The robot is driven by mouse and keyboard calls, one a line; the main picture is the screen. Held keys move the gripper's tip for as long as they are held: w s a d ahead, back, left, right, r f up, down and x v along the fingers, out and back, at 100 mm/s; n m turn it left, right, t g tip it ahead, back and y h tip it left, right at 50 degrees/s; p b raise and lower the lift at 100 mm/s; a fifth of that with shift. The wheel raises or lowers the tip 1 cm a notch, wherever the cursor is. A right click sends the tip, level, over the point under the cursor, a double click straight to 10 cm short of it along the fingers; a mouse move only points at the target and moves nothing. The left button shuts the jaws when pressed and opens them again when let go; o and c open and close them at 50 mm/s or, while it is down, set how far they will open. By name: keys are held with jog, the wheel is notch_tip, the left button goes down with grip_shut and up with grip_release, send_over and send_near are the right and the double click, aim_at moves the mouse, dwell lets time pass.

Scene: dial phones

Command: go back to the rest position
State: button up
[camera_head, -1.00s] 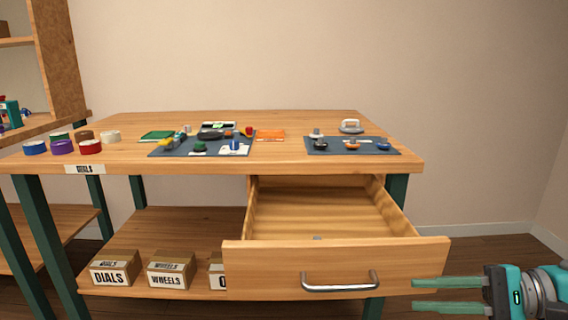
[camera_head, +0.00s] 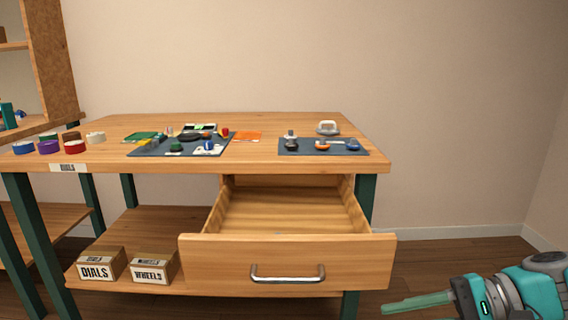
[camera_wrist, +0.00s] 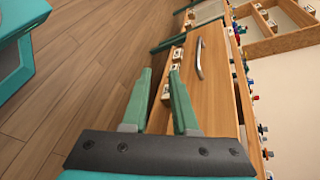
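My gripper (camera_wrist: 161,70) is open and empty, its two green fingers apart in the wrist view. In the head view my gripper (camera_head: 405,306) is at the lower right, to the right of the drawer front and clear of it, with one finger mostly cut off by the bottom edge. The wooden drawer (camera_head: 285,263) is pulled out under the workbench, and its metal handle (camera_head: 287,279) is free. The handle also shows in the wrist view (camera_wrist: 199,58). The visible part of the drawer's floor looks bare.
The workbench (camera_head: 255,161) carries a left mat (camera_head: 146,151) and a right mat (camera_head: 292,152) with small parts, plus several tape rolls at the left. Labelled boxes, DIALS (camera_head: 96,273) and WHEELS (camera_head: 150,275), stand on the lower shelf. Floor right of the bench is clear.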

jog(key=s+a+f+n+g+h, duration=0.2)
jog(key=s+a+f+g+h, duration=0.15)
jog(key=a, duration=0.25)
jog(key=s+d+f+n+h+p, duration=0.2)
jog(key=s+f+n+h, duration=0.4)
jog(key=s+h, duration=0.4)
jog(key=shift+d+f+n+g+p, duration=0.4)
jog(key=shift+d+f, duration=0.15)
jog(key=shift+f, duration=0.2)
jog(key=shift+s+a, duration=0.1)
jog(key=shift+a, duration=0.05)
